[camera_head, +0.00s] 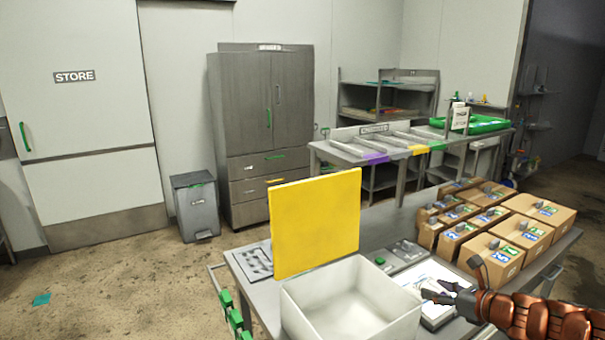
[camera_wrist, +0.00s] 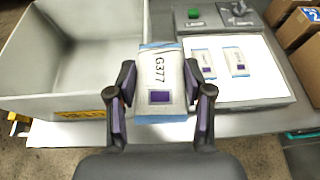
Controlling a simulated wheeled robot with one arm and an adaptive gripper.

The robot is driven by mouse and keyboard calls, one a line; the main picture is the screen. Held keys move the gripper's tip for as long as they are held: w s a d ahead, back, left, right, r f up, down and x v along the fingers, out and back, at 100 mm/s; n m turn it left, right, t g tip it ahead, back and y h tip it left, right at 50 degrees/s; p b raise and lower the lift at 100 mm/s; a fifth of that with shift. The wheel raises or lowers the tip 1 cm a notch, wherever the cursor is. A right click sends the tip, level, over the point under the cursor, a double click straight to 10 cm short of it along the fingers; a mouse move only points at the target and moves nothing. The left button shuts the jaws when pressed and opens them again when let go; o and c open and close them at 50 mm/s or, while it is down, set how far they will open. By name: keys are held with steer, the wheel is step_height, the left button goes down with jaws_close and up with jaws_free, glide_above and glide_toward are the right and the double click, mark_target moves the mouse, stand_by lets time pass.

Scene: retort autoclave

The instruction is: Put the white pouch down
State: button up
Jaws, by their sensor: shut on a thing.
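The white pouch (camera_wrist: 163,75), printed G377 with a dark purple square and blue edges, is between the two fingers of my gripper (camera_wrist: 160,92) in the wrist view. My gripper is shut on it. In the head view my gripper (camera_head: 447,289) is at the right of the table, just right of a white open box (camera_head: 345,318). The pouch is hard to make out there. In the wrist view the pouch overlaps the box's right edge and the left edge of a white flat pad (camera_wrist: 250,92). I cannot tell whether it touches either.
Two similar pouches (camera_wrist: 237,61) lie on the pad. A yellow panel (camera_head: 315,222) stands upright behind the box. Several brown cartons (camera_head: 503,258) fill the table's right side. A grey device with a green button (camera_head: 380,261) sits behind the pad.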

steer(key=shift+m+t+h, duration=0.4)
steer(key=shift+m, duration=0.1)
steer(key=w+a+r, duration=0.1)
steer(key=a, duration=0.1)
steer(key=w+a, duration=0.1)
steer(key=a, duration=0.2)
steer(key=w+a+r, duration=0.1)
steer(key=a, duration=0.1)
steer(key=shift+w+a+r, duration=0.15)
steer(key=shift+a+r, duration=0.15)
steer(key=shift+a, duration=0.1)
steer(key=w+a+r+m+h, duration=0.1)
steer(key=w+a+r, duration=0.1)
steer(key=a+r, duration=0.4)
steer(key=shift+a+f+m+h+b, duration=0.25)
steer(key=shift+f+m+h+b, duration=1.6)
steer(key=shift+f+h, duration=0.25)
steer(key=shift+a+f+m+h+b, duration=0.2)
steer(key=shift+f+m+h+b, duration=1.45)
steer(key=shift+f+h+b, duration=0.4)
steer(key=shift+w, duration=0.1)
steer(key=shift+f, duration=0.1)
